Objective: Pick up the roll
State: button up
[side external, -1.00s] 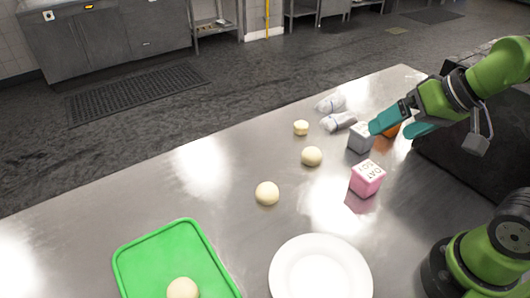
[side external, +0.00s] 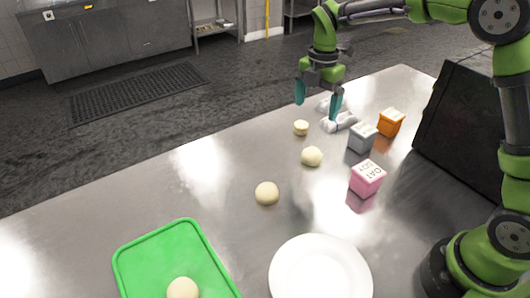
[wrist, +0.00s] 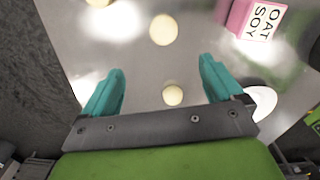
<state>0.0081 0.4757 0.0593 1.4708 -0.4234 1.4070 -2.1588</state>
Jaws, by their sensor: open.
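Several pale, round rolls lie on the steel table. In the side view there is a small one (side external: 301,128) near the far edge, one (side external: 311,156) in the middle and one (side external: 267,193) nearer. Another roll (side external: 182,288) is on the green tray (side external: 128,265). I cannot tell which one the task names. My gripper (side external: 318,100) is open and empty, pointing down above the table's far edge. In the wrist view, one roll (wrist: 172,95) shows between the open fingers, below them, and another (wrist: 163,29) shows higher up.
A pink carton (side external: 367,178), a grey carton (side external: 362,138) and an orange carton (side external: 390,122) stand to the right. White wrapped items (side external: 340,122) lie behind the rolls. A white plate (side external: 320,275) is in front. A dark panel (side external: 460,125) stands at the right.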

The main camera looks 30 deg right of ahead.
jog(key=r+n, duration=0.1)
jog(key=n, duration=0.3)
send_near(313, 149)
jog(key=f, duration=0.5)
jog(key=shift+w+a+f, duration=0.2)
jog(key=shift+w+f, duration=0.15)
jog(key=shift+w, duration=0.05)
jog(key=shift+s+f, duration=0.15)
jog(key=shift+f, duration=1.15)
jog(key=shift+s+f, duration=0.15)
jog(key=shift+f, duration=1.15)
jog(key=c, duration=1.1)
